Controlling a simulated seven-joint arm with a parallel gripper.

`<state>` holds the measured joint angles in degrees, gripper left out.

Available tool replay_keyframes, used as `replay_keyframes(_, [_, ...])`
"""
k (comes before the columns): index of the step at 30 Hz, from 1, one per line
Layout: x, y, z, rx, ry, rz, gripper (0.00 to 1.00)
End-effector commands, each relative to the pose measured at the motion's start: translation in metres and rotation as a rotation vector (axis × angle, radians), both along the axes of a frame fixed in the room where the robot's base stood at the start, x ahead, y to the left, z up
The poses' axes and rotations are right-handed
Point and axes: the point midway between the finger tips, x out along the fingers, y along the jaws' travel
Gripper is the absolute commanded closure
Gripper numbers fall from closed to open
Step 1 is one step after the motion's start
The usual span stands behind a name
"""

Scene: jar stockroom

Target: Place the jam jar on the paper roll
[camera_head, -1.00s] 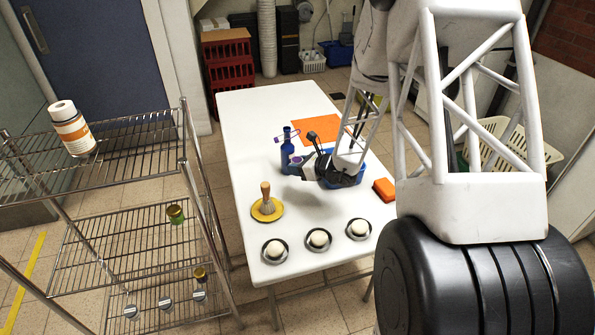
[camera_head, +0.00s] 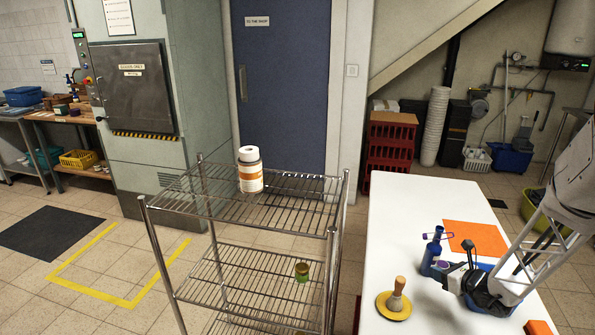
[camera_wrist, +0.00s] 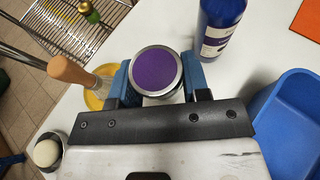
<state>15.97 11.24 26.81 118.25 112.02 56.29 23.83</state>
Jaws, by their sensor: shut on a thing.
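The jam jar, with a purple lid and silver rim, is between the blue fingers of my gripper in the wrist view (camera_wrist: 156,72). My gripper (camera_wrist: 159,80) is shut on it. In the head view my gripper (camera_head: 446,272) is over the white table beside a blue bottle (camera_head: 432,252), and only a bit of the purple lid shows. Whether the jar touches the table I cannot tell.
A wooden-handled brush on a yellow dish (camera_head: 395,303) and a blue bin (camera_head: 486,300) are near my gripper. A green jar (camera_head: 302,272) is on the rack's lower shelf. The top shelf right of the roll is clear. A floor gap separates rack and table.

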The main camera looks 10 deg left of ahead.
Motion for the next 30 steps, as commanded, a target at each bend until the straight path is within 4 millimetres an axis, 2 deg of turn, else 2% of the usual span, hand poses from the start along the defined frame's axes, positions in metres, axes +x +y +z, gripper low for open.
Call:
replay_keyframes(8, [0.001, 0.000, 0.020, -0.001, -0.004, 0.000, 0.83])
replay_keyframes(14, [0.001, 0.000, 0.057, -0.001, -0.005, 0.000, 0.83])
replay_keyframes(23, [0.000, 0.000, 0.138, -0.002, -0.007, 0.000, 0.83])
replay_keyframes(30, [0.000, 0.000, 0.221, -0.003, -0.008, 0.001, 0.83])
